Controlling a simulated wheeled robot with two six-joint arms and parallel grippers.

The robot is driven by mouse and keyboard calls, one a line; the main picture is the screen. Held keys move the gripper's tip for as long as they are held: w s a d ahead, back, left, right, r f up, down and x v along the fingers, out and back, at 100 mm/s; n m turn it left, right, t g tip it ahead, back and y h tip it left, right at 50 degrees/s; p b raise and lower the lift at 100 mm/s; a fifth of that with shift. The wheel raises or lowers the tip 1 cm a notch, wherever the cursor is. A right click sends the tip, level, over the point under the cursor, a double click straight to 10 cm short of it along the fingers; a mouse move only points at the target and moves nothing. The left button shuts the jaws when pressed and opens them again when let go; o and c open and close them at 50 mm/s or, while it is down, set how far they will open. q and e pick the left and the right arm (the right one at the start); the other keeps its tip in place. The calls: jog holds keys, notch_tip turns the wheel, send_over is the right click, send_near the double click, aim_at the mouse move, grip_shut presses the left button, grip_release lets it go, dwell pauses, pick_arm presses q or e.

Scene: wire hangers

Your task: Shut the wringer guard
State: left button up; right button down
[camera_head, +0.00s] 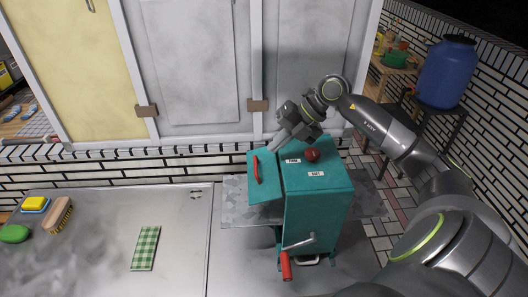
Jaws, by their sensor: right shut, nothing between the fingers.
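The teal wringer (320,200) stands on a grey slab, with a dark red knob and small white labels on its top. Its guard (265,187) is a teal panel with a red handle (257,170), on the wringer's left side. The panel stands out to the left of the body at an angle, with a dark gap between them. My right gripper (277,143) is shut and empty, just behind the top edge of the guard; I cannot tell whether it touches. My left gripper is out of view.
A crank with a red grip (286,266) sticks out at the wringer's front. A green checked cloth (146,248), a brush (58,215) and sponges lie on the metal counter at left. Cabinet doors and a tiled wall stand behind. A blue barrel (447,72) is at back right.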

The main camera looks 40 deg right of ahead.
aim_at(265, 170)
jog(key=p+x, duration=0.1)
jog(key=x, duration=0.3)
jog(key=shift+r+p, duration=0.1)
jog(key=shift+p, duration=0.3)
jog(key=shift+x, duration=0.8)
jog(key=shift+d, duration=0.2)
